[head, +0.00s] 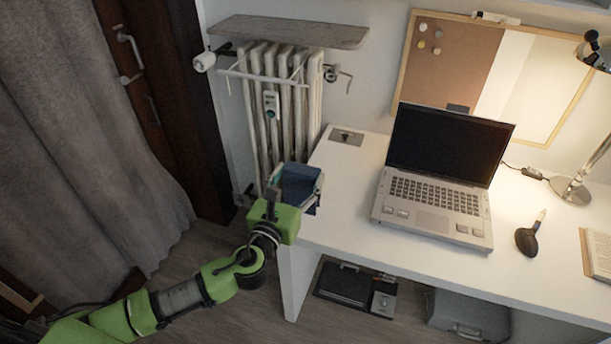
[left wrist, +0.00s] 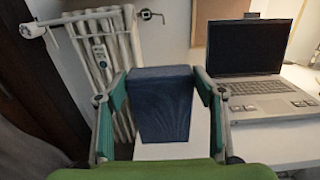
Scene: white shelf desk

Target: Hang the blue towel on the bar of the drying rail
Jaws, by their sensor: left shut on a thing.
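The blue towel (head: 300,186) is a dark blue folded cloth at the left end of the desk in the head view. In the left wrist view the towel (left wrist: 160,104) sits between the two fingers. My left gripper (head: 294,180) is shut on it; the fingers show on both sides in the left wrist view (left wrist: 160,88). The drying rail (head: 262,78) is a white bar frame hung on the front of the radiator, up and left of the gripper. It also shows in the left wrist view (left wrist: 78,17). My right gripper is in neither view.
The radiator (head: 285,130) stands against the wall under a wooden shelf (head: 290,31). The white desk (head: 343,215) bears an open laptop (head: 440,165), a mouse-like dark object (head: 528,240) and a lamp (head: 572,189). A grey curtain (head: 80,130) hangs at the left. Floor is free before the radiator.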

